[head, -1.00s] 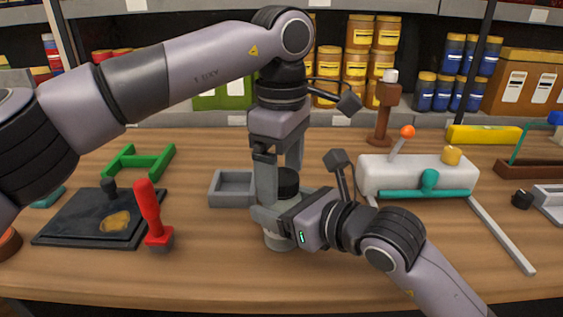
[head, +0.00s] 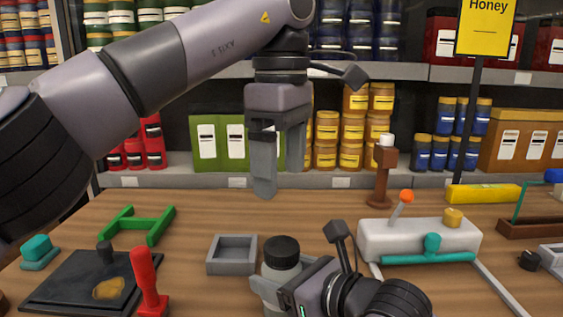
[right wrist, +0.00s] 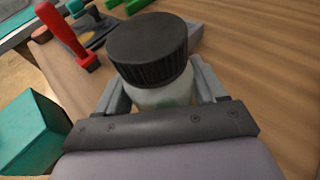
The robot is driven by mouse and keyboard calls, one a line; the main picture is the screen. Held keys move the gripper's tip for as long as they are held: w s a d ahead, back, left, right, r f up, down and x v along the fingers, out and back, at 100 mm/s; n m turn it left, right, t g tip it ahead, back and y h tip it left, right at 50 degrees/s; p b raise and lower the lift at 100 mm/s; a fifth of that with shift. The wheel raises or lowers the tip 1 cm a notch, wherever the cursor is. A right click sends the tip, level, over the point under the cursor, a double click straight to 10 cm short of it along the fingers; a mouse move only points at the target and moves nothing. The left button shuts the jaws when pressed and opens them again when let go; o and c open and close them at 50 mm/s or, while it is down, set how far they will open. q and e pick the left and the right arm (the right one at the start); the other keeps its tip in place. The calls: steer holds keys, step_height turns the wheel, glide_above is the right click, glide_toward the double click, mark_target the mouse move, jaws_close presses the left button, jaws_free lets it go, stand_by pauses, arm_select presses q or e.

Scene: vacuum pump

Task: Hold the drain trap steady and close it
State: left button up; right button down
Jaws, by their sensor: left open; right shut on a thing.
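The drain trap is a pale jar (head: 281,271) with a ribbed black cap (head: 282,250), upright at the front middle of the bench. In the right wrist view the cap (right wrist: 148,47) sits on top of the whitish jar (right wrist: 165,95), with no clear gap between them. My right gripper (right wrist: 160,88) is shut around the jar body below the cap, one finger on each side. My left gripper (head: 281,182) points down, open and empty, above the cap and apart from it. The jar's base is out of view at the bottom of the head view.
A grey open tray (head: 232,268) stands just left of the jar. A white pump (head: 418,240) with teal and orange parts is to the right. Bare wood lies behind the tray.

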jaws_free()
steer(key=v, duration=0.7)
steer(key=shift+b, duration=0.35)
steer(key=shift+s+d, duration=0.1)
steer(key=shift+d, duration=0.05)
